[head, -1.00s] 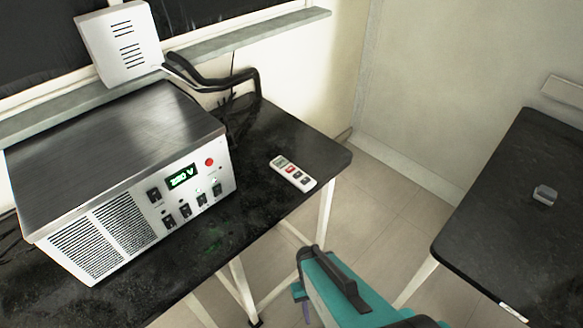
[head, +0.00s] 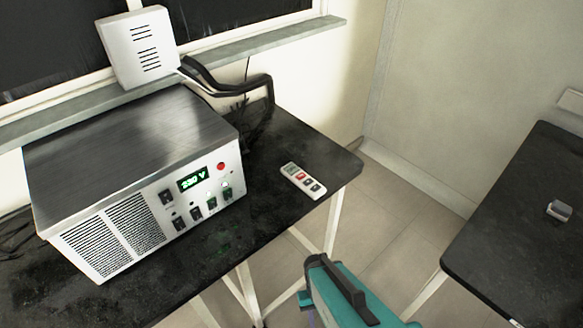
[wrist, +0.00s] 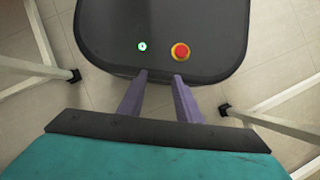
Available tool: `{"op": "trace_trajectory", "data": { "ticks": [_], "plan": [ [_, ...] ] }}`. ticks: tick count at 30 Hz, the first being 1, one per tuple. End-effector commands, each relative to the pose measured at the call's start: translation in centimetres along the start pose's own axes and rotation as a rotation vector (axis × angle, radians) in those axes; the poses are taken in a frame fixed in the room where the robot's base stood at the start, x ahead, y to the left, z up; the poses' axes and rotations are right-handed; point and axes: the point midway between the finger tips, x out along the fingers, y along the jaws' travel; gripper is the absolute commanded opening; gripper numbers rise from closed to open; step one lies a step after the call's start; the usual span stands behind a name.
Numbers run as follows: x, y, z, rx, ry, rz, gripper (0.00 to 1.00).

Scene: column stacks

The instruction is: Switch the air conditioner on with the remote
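The remote (head: 303,180) is white with red and dark buttons and a small greenish display. It lies on the black table (head: 290,140), near its right end. My gripper (wrist: 159,78) shows in the wrist view as two purple fingers, apart with nothing between them, above my own base. In the head view my teal arm is at the bottom, beyond the table's front edge and apart from the remote; the fingers are mostly hidden there. No unit is clearly identifiable as the air conditioner. A white slotted box (head: 140,47) stands at the window sill.
A large metal power unit (head: 130,155), its display reading 230 V, fills the table left of the remote. Black cables (head: 225,85) run behind it. A second black table (head: 520,220) at right carries a small grey object (head: 559,210). Floor shows between the tables.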

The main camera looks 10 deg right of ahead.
Motion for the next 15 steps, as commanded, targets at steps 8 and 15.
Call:
{"op": "trace_trajectory", "data": {
  "ticks": [8,15],
  "plan": [
    [0.00,0.00,0.00,0.000,0.000,0.000,0.23],
    [0.00,0.00,0.00,0.000,0.000,0.000,0.00]
  ]
}}
